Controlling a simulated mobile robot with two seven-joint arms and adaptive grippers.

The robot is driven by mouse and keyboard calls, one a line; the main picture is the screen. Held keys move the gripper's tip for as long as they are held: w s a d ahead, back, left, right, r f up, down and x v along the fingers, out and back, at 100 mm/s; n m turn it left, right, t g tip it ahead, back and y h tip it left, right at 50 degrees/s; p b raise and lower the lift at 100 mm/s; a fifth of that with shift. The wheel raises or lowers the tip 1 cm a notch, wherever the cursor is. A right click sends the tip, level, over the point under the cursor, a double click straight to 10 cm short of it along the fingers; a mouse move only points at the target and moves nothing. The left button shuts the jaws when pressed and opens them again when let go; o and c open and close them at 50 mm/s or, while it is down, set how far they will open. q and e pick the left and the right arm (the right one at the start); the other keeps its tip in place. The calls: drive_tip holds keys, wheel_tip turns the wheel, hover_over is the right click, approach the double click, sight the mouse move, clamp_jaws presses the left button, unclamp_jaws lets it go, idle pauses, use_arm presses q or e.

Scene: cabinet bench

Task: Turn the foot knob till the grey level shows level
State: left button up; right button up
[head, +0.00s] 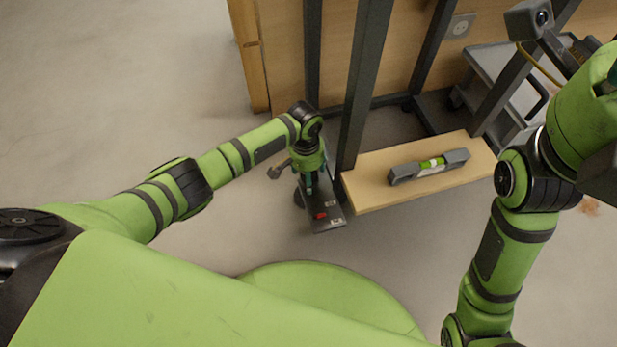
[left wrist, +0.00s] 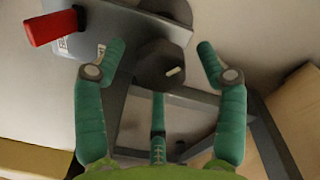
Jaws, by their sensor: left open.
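The grey level (head: 404,173) lies on a wooden board (head: 376,199) in the head view, right of my left gripper. Its vial is bright green; the bubble position is too small to read. The dark foot knob (left wrist: 150,76), with a short white mark, shows in the left wrist view at the base of the metal frame. My left gripper (left wrist: 161,50) is open, its teal fingers on either side of the knob in the picture; contact cannot be told. In the head view my left gripper (head: 309,184) points down at the foot. My right gripper is out of view.
A dark plate (head: 327,226) with a red handle (left wrist: 52,26) lies by the foot. A dark frame post (head: 361,85) rises close to my left gripper. A grey cart (head: 500,75) stands at the back right. The floor at left is clear.

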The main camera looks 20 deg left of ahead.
use_arm(q)
drive_tip(key=shift+f, duration=0.25)
drive_tip(key=c, duration=1.2)
drive_tip(key=shift+o, duration=0.2)
